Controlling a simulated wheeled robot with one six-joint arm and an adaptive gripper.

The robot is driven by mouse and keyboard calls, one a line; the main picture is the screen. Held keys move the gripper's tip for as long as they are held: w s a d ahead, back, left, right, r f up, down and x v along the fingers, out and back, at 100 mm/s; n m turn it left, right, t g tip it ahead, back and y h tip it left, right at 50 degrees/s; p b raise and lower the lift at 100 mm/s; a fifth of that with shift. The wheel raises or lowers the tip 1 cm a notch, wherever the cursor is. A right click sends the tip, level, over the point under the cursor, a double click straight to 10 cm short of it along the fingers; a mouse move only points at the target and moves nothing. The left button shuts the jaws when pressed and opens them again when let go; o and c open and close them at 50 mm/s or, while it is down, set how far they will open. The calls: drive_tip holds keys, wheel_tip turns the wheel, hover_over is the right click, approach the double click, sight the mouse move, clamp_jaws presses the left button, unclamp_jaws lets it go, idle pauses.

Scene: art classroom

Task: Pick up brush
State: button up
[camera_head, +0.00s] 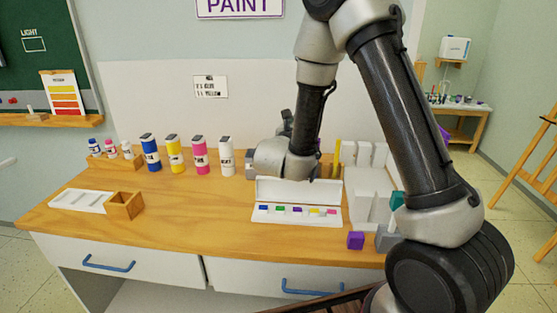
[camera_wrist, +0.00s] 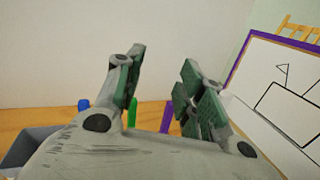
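I cannot pick out a brush for certain in either view. In the wrist view my gripper (camera_wrist: 164,65) is open, with a gap between its two green-padded fingers and nothing held. Beyond the fingers, a slim green upright thing (camera_wrist: 133,113) and a purple one (camera_wrist: 167,115) show near the wooden surface; I cannot tell whether either is a brush. A blue one (camera_wrist: 84,104) is at their left. In the head view my gripper (camera_head: 286,122) is mostly hidden by my wrist, at the back of the desk behind the paint set (camera_head: 297,213).
The wooden desk (camera_head: 190,225) holds blue, yellow (camera_head: 174,154), pink and white (camera_head: 226,156) bottles left of my wrist. A white tray (camera_head: 78,201) and wooden box (camera_head: 126,206) stand at left. White blocks (camera_head: 370,190) and a purple cube (camera_head: 355,240) crowd the right. The front middle is clear.

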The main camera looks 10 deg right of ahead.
drive_tip(key=w+a+f+n+t+y, duration=0.1)
drive_tip(key=a+f+n+t+y, duration=0.1)
drive_tip(key=a+f+n+y, duration=0.45)
drive_tip(key=w+m+h, duration=0.1)
drive_tip(key=w, duration=0.6)
drive_tip(key=shift+w+d+f, duration=0.2)
drive_tip(key=shift+f, duration=0.2)
drive_tip(key=shift+m+h, duration=0.35)
clamp_jaws()
